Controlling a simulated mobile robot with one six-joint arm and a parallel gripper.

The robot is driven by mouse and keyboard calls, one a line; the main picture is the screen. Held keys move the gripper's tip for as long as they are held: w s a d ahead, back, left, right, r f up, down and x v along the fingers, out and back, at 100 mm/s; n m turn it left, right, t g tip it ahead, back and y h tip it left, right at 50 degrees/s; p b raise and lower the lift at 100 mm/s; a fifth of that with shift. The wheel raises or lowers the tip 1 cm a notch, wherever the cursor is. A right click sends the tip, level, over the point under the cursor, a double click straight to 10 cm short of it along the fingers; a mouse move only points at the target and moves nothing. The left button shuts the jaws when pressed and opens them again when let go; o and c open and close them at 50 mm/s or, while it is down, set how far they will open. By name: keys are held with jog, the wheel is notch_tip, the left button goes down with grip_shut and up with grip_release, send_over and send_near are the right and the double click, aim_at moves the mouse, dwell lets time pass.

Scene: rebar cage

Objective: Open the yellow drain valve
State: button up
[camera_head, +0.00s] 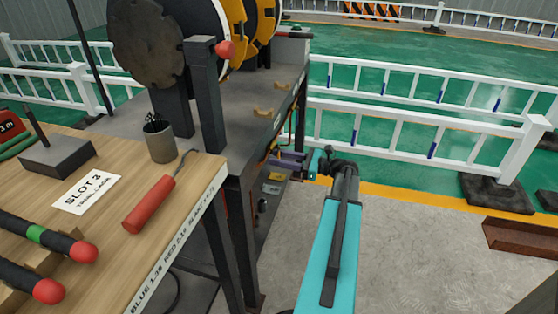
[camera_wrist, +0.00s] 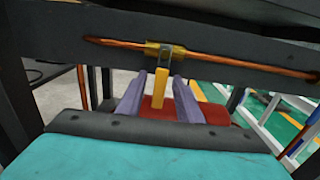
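The drain valve is a small brass body (camera_wrist: 158,47) on a copper pipe, with a flat yellow handle (camera_wrist: 161,84) hanging from it through a grey bracket. The handle points toward me in the wrist view, across the line of the pipe. My gripper (camera_wrist: 158,82) has its two purple fingers apart, one on each side of the handle, with visible gaps, so it is open. The valve is too small there to make out clearly.
The copper pipe (camera_wrist: 230,60) runs along a dark beam (camera_wrist: 60,25) just ahead of my gripper. A red surface (camera_wrist: 211,112) shows below the fingers. In the head view, a dark bench (camera_head: 245,120) with reels stands left, and white railings (camera_head: 420,130) stand behind.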

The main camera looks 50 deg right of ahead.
jog(key=shift+w+a, duration=0.1)
jog(key=shift+w, duration=0.05)
grip_shut()
jog(key=shift+w+a, duration=0.15)
dwell(0.4)
